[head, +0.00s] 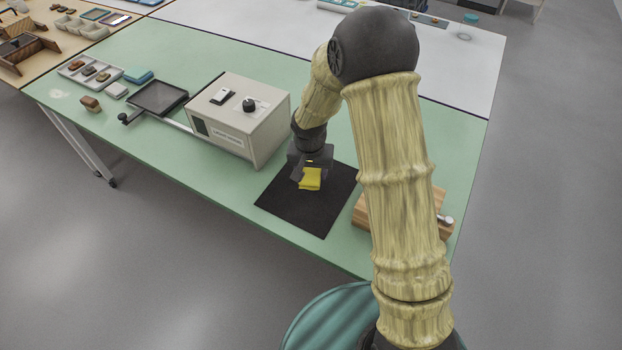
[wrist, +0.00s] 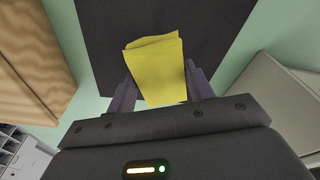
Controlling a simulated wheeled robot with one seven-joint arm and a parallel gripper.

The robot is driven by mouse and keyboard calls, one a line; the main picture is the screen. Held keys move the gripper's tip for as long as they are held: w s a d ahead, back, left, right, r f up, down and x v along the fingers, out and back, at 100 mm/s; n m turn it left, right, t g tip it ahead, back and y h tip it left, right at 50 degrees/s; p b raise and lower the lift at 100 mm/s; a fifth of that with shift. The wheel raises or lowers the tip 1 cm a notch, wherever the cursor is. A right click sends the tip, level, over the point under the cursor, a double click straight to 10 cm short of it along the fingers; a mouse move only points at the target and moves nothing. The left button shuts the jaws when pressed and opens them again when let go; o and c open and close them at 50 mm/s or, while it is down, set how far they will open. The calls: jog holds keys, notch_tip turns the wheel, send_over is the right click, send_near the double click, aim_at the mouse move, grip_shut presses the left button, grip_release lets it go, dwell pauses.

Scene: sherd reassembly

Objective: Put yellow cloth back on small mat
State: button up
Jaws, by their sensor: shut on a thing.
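The yellow cloth (head: 310,179) is a small folded piece, held between the fingers of my gripper (head: 309,176). In the wrist view the cloth (wrist: 157,68) fills the space between the two fingers of my gripper (wrist: 160,90). The small mat (head: 325,213) is a dark, flat square on the green table; it also shows in the wrist view (wrist: 215,25) behind the cloth. The gripper and cloth are over the far part of the mat. I cannot tell whether the cloth touches the mat.
A beige box with a knob (head: 237,118) stands left of the mat. A wooden block (head: 446,225) lies to the right, partly hidden by my arm. A dark tray (head: 158,97) and a white tray (head: 90,75) lie farther left. The table's front edge is close to the mat.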

aim_at(311, 180)
jog(key=shift+f, duration=1.85)
jog(key=shift+f, duration=0.2)
jog(key=o, duration=0.9)
jog(key=shift+r, duration=0.1)
jog(key=r, duration=0.4)
jog(key=s+r, duration=0.1)
jog(key=r, duration=0.7)
jog(key=shift+s+a+p, duration=0.15)
jog(key=shift+s+p, duration=0.15)
jog(key=shift+s, duration=0.05)
